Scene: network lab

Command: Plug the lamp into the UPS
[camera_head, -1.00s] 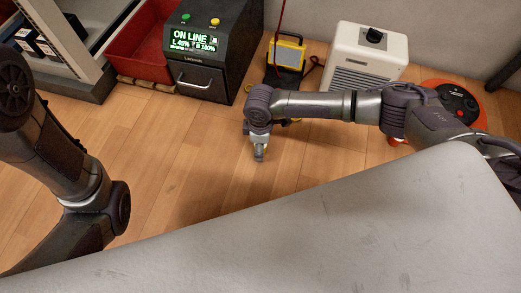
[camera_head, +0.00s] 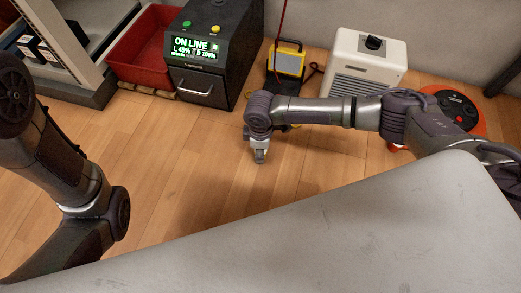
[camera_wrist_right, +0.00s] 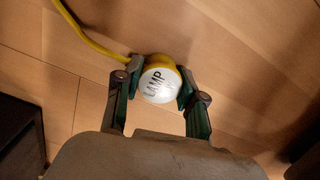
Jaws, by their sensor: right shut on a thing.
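The UPS (camera_head: 205,55) is a dark box on the floor at the back, its green display reading "ON LINE". A yellow work lamp (camera_head: 289,60) stands on the floor to its right. My right gripper (camera_head: 260,156) points down over the floor in front of them. In the right wrist view my right gripper (camera_wrist_right: 157,88) is shut on a yellow plug (camera_wrist_right: 159,83) with a white face marked "LAMP". A yellow cord (camera_wrist_right: 90,40) runs from it to the upper left. The UPS sockets are not visible. My left arm shows at the left, but its gripper is out of view.
A white heater (camera_head: 365,65) and an orange cable reel (camera_head: 455,108) stand right of the lamp. A red bin (camera_head: 150,50) and a shelf (camera_head: 85,85) are left of the UPS. A grey surface (camera_head: 300,230) fills the foreground. The wooden floor between is mostly clear.

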